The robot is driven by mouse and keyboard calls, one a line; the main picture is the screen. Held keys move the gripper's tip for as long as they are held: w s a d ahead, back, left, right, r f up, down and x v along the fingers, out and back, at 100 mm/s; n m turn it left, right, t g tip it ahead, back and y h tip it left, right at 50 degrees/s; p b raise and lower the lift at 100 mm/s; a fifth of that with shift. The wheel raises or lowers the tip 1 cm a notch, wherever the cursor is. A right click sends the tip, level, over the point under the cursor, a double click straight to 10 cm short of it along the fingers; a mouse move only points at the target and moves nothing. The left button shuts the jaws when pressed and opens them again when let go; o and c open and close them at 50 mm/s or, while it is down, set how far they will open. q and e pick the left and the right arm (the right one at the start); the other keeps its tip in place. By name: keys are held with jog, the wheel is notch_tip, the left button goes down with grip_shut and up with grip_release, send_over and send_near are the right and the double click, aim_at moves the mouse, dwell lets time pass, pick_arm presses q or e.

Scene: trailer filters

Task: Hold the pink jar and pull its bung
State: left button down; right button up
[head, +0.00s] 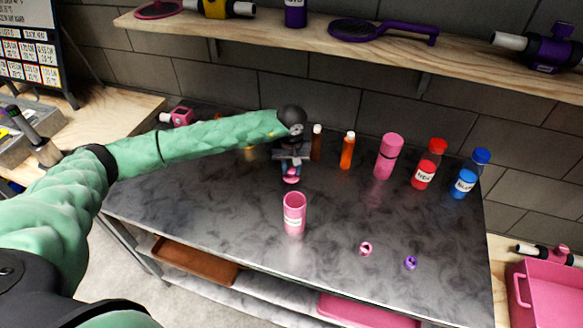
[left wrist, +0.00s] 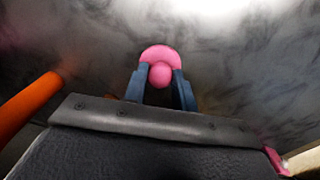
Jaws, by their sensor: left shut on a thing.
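The pink jar (head: 294,215) stands upright on the dark marbled worktop, its top open and a pale label on its side. My left gripper (head: 290,170) is just behind and above the jar's mouth in the head view, pointing down. It is shut on a small pink bung (head: 291,180), clear of the jar. The left wrist view shows the bung's round pink knob (left wrist: 160,74) between the two blue-grey fingertips (left wrist: 161,84). I cannot tell the bung's exact height above the worktop. My right gripper is not in view.
Behind stand orange bottles (head: 347,150), a taller pink container (head: 388,157), a red bottle (head: 424,174) and a blue bottle (head: 465,183). A pink ring (head: 366,248) and a purple ring (head: 411,262) lie front right. A wooden shelf (head: 400,62) overhangs the back. The worktop's front left is clear.

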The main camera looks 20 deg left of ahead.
pick_arm(q)
jog(key=shift+f, duration=0.65)
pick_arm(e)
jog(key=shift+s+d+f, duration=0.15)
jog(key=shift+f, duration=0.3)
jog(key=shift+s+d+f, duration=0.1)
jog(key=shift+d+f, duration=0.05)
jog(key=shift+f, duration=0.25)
pick_arm(q)
jog(key=shift+f, duration=0.15)
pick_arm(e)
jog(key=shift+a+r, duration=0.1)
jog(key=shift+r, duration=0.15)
pick_arm(q)
jog(key=c, duration=1.1)
grip_release()
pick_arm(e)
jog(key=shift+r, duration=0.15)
